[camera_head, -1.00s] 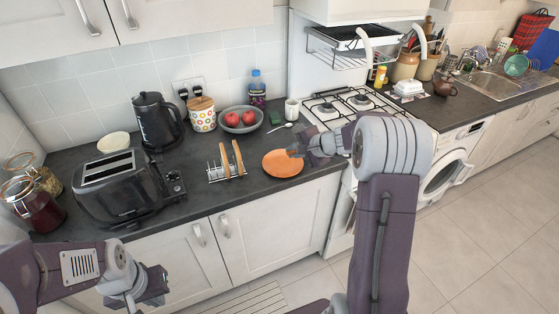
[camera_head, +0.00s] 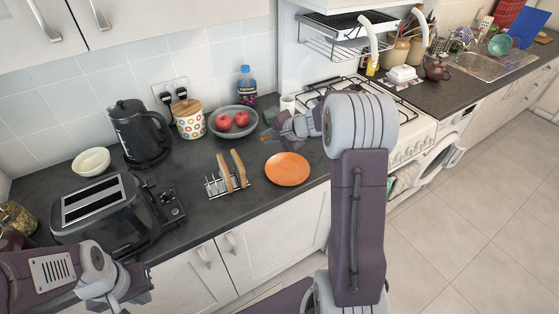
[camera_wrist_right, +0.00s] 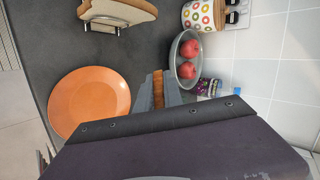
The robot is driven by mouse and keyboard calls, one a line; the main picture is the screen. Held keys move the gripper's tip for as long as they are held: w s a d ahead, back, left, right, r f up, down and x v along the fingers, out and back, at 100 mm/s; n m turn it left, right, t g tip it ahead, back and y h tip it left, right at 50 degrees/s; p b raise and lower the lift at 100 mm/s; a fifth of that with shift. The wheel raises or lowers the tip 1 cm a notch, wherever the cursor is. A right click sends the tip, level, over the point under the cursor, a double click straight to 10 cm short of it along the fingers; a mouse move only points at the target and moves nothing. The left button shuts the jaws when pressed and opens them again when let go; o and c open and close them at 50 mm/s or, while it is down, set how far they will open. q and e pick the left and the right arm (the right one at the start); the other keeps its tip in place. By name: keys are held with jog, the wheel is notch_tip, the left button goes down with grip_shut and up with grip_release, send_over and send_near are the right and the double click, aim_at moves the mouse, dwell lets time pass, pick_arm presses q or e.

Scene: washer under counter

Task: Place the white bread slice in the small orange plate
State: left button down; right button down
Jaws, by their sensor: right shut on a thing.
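The small orange plate (camera_head: 287,169) lies empty on the dark counter, and it also shows in the right wrist view (camera_wrist_right: 90,103). Two brown-crusted bread slices (camera_head: 233,172) stand upright in a wire toast rack (camera_head: 213,186) left of the plate. My right gripper (camera_head: 268,138) is beyond the plate, near the fruit bowl. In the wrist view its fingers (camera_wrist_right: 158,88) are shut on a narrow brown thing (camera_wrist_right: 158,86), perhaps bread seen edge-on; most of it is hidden. My left gripper (camera_head: 130,290) is low at the left by the counter's front; its fingertips are unclear.
A grey bowl with red apples (camera_head: 233,128) stands behind the rack, beside a spotted canister (camera_head: 188,120) and a black kettle (camera_head: 137,135). A black toaster (camera_head: 110,215) is left. The hob (camera_head: 345,90) is right. Bare counter surrounds the plate.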

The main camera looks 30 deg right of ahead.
jog(key=shift+s+f+b, duration=0.25)
jog(key=shift+f+b, duration=0.05)
jog(key=shift+f, duration=0.1)
notch_tip(320, 180, down, 9)
jog(key=b, duration=0.6)
jog(key=shift+w+r+b, duration=0.15)
jog(key=shift+r+b, duration=0.05)
jog(key=shift+b, duration=0.2)
jog(key=shift+f+b, duration=0.25)
jog(key=shift+b, duration=0.15)
jog(key=shift+w, duration=0.1)
jog(key=c, duration=1.6)
grip_release()
jog(key=shift+r, duration=0.1)
